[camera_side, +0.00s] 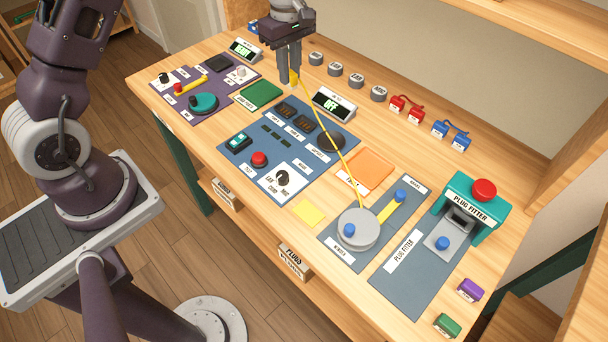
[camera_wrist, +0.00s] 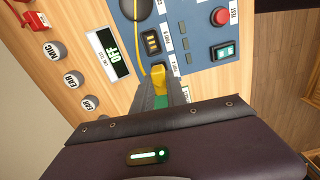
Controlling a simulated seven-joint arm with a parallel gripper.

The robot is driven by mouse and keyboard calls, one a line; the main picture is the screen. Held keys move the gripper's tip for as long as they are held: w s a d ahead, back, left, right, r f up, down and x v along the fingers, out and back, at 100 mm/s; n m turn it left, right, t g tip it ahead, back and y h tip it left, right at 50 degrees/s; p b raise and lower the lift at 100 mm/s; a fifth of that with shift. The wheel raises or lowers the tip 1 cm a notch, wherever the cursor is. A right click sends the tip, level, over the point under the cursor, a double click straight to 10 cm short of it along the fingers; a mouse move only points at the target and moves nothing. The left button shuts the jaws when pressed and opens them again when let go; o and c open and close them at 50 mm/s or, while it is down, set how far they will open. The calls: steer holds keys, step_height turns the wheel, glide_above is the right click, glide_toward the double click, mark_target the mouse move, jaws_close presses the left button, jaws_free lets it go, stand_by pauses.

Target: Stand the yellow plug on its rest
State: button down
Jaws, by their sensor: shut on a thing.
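My gripper (camera_side: 289,80) is shut on the yellow plug (camera_side: 296,79), above the back edge of the blue panel, near the green pad. In the wrist view the plug (camera_wrist: 158,70) sticks out between my fingertips (camera_wrist: 161,84); its gripped part is hidden. A yellow cord (camera_side: 331,137) runs from the plug across the blue panel to the grey winder drum (camera_side: 357,230). The cord (camera_wrist: 140,45) also shows in the wrist view. I cannot tell which thing is the plug's rest.
The blue panel (camera_side: 228,152) has switches, sockets and a knob. The OFF display (camera_side: 333,104) stands behind it, close to my gripper. Several grey caps (camera_side: 336,69) and red plugs (camera_side: 406,108) line the back. The teal plug fitter (camera_side: 471,206) stands at right.

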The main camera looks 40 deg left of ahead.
steer(key=s+d+m, duration=0.4)
steer(key=s+d, duration=0.4)
steer(key=d, duration=0.3)
steer(key=s+d+m, duration=0.4)
steer(key=s+d, duration=0.3)
steer(key=d, duration=0.4)
steer(key=f, duration=0.7)
steer(key=s+f, duration=0.1)
steer(key=f, duration=0.2)
steer(key=shift+s+f, duration=0.1)
steer(key=shift+f, duration=0.15)
steer(key=shift+f, duration=0.15)
steer(key=c, duration=1.3)
jaws_free()
steer(key=shift+c, duration=0.2)
step_height(320, 180, up, 12)
steer(key=shift+r, duration=0.25)
